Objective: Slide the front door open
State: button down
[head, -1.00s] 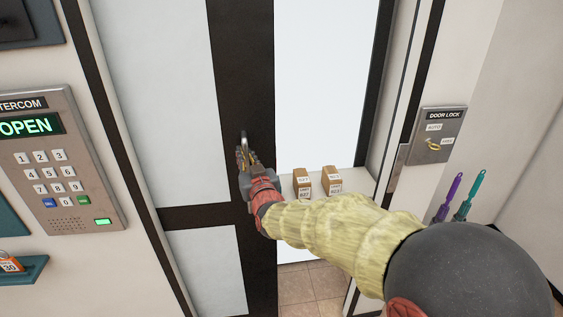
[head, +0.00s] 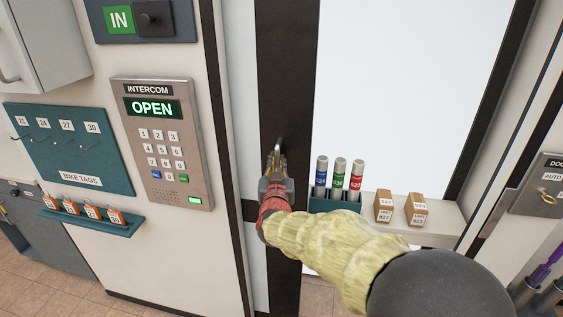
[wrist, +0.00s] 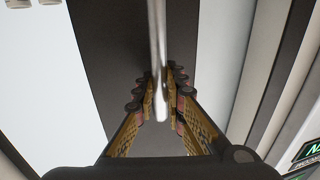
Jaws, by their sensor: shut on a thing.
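The front door (head: 285,90) is a sliding door with a dark frame and pale panels. It stands partly open, with its dark edge stile at the middle left of the head view and a wide opening to its right. A metal handle bar (head: 278,148) is fixed on the dark stile. My gripper (head: 274,172) is at the handle, its fingers around the bar. In the wrist view the handle (wrist: 157,60) runs between the two fingers of my gripper (wrist: 160,108), and the fingers are closed in on it. The handle's far end is partly hidden by the fingers in the head view.
Left of the door are the intercom (head: 163,145) reading OPEN and a bike-tags board (head: 75,145) with a ledge. Through the opening, a shelf (head: 446,222) carries several coloured tubes and two small boxes (head: 384,206). A door-lock plate (head: 543,185) is at the right.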

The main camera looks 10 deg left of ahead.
jog(key=shift+f, duration=0.1)
jog(key=c, duration=1.8)
grip_release()
jog(key=shift+c, duration=0.2)
jog(key=v, duration=1.2)
